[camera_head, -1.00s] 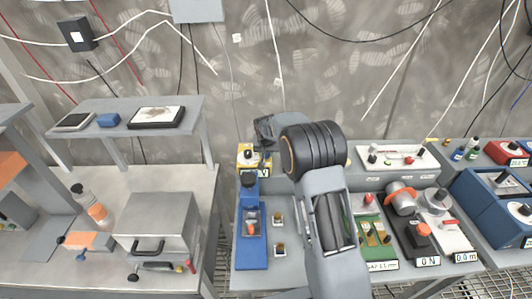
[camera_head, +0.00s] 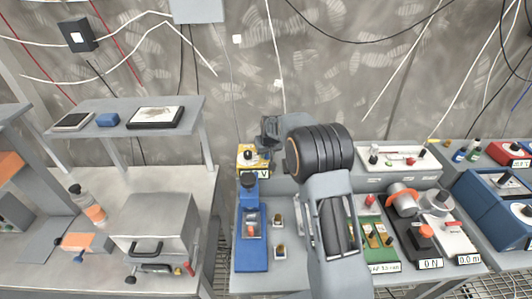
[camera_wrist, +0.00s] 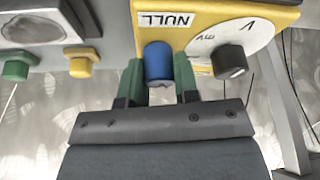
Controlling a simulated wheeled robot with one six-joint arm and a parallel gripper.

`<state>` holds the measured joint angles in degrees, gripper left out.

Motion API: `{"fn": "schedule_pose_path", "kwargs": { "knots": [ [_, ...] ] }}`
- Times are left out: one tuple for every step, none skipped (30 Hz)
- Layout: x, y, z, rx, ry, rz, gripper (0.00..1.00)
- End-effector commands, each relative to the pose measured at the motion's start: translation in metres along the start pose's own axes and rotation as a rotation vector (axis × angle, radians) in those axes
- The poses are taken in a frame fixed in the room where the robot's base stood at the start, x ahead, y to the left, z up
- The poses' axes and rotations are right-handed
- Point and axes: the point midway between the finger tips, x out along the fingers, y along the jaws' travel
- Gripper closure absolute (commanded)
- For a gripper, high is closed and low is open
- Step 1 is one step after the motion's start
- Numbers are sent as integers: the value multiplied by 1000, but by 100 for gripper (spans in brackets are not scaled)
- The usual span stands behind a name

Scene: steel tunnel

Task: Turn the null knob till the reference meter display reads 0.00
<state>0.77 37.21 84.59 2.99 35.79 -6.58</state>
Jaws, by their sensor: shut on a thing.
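The yellow reference meter (camera_wrist: 215,22) shows upside down in the wrist view, with a NULL label, a white dial marked V and mV, and a dark selector knob (camera_wrist: 229,61). The blue null knob (camera_wrist: 159,63) sits beside the label. My gripper (camera_wrist: 160,82) is shut on it, with a green finger on each side. In the head view the meter (camera_head: 247,155) stands at the back left of the bench; my arm hides part of it. Only a "V" shows of its display (camera_head: 263,174); the number cannot be read.
A blue device (camera_head: 252,252) stands in front of the meter. A white panel with knobs (camera_head: 398,158) and a device reading 0 N (camera_head: 430,264) are to the right. The grey wall is close behind. The wrist view also shows a green knob (camera_wrist: 16,70) and a yellow knob (camera_wrist: 81,67).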

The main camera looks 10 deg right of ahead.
Motion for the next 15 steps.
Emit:
{"fn": "schedule_pose_path", "kwargs": {
  "knots": [
    [0,0,0,0,1,0,95],
    [0,0,0,0,1,0,95],
    [0,0,0,0,1,0,69],
    [0,0,0,0,1,0,66],
    [0,0,0,0,0,0,64],
    [0,0,0,0,0,0,60],
    [0,0,0,0,0,0,57],
    [0,0,0,0,0,0,54],
    [0,0,0,0,0,0,50],
    [0,0,0,0,0,0,47],
    [0,0,0,0,0,0,46],
    [0,0,0,0,0,0,46],
    [0,0,0,0,0,0,46],
    [0,0,0,0,0,0,46],
    [0,0,0,0,0,0,46]
  ]
}}
